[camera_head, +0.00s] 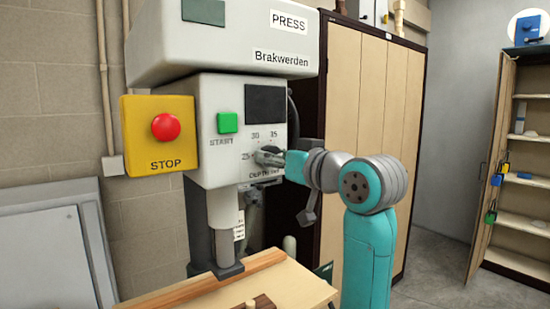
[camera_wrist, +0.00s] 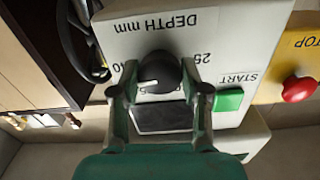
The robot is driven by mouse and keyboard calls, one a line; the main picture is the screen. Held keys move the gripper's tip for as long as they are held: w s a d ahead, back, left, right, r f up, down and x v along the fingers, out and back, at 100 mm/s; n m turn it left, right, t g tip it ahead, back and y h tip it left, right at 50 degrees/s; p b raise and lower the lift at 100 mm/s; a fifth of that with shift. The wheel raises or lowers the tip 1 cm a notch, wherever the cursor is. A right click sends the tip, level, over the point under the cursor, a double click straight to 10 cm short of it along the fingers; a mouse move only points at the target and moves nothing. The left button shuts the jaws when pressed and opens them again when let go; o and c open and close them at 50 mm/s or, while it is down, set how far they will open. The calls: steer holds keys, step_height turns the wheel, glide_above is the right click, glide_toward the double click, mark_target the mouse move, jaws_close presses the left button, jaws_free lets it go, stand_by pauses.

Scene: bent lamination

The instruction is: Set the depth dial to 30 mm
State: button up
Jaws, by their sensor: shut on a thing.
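The depth dial (camera_wrist: 160,68) is a round black knob with a white pointer line, on the light grey press face under the dark display. In the wrist view, which is upside down, the pointer leans left and slightly down, toward the 35 to 40 side of the scale. The exact reading is unclear, as my fingers hide some numbers. In the head view, the dial (camera_head: 266,156) has 25, 30 and 35 printed around it. My gripper (camera_head: 278,159) reaches it from the right. In the wrist view, my gripper (camera_wrist: 161,88) is shut on the dial, one finger each side.
The green START button (camera_head: 228,123) is close to the dial, beside my finger in the wrist view. The red STOP button (camera_head: 166,127) sits on a yellow box to the left. A wooden table (camera_head: 290,287) lies below, and a tall cabinet (camera_head: 375,90) stands behind my arm.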

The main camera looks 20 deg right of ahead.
steer(key=n, duration=2.2)
steer(key=shift+n, duration=0.4)
steer(key=o, duration=1.1)
steer(key=shift+s, duration=0.1)
steer(key=v, duration=1.2)
